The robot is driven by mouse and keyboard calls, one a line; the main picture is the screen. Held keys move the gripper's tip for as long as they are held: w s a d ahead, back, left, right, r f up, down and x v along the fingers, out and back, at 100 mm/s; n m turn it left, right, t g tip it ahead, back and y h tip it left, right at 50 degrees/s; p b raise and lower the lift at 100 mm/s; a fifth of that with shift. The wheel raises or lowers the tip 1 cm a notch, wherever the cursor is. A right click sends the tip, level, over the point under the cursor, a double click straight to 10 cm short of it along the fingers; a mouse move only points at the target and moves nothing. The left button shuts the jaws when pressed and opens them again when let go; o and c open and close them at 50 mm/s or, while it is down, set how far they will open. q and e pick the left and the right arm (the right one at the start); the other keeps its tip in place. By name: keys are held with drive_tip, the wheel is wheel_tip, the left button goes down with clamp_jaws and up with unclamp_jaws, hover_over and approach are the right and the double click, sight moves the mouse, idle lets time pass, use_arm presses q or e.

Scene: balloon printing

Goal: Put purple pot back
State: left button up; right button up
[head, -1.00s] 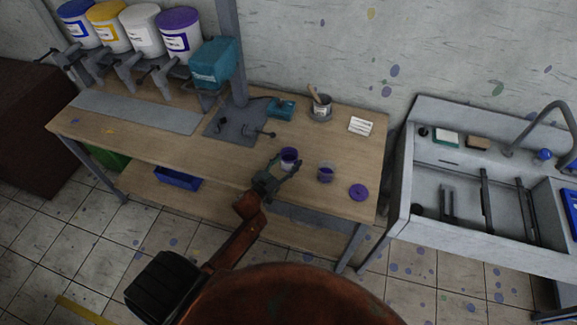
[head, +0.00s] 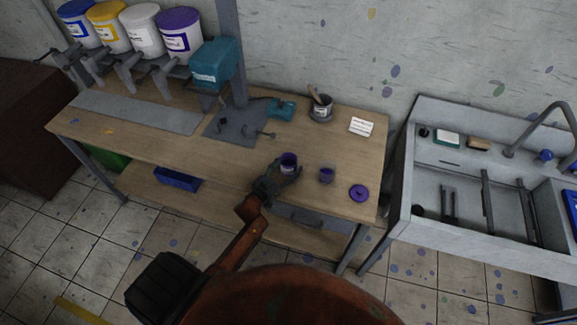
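A small purple pot (head: 288,160) is near the front edge of the wooden workbench (head: 225,160). My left gripper (head: 284,170) has its fingers around the pot and looks shut on it, with the pot upright. The gripper hides the pot's lower part, so I cannot tell whether it touches the bench top. My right gripper is not in view.
Blue, yellow, white and purple-lidded buckets (head: 178,32) sit above dispensers at the back left. A teal machine (head: 212,62) stands beside a post. A grey container (head: 321,109) and a white card (head: 361,126) lie farther back. A sink (head: 470,190) is at right.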

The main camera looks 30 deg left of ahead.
use_arm(q)
drive_tip(key=shift+o, duration=0.6)
drive_tip(key=shift+r, duration=0.2)
drive_tip(key=s, duration=0.8)
drive_tip(key=s+a, duration=0.1)
drive_tip(key=s, duration=0.3)
drive_tip(key=shift+a+r, duration=0.1)
drive_tip(key=shift+r, duration=0.15)
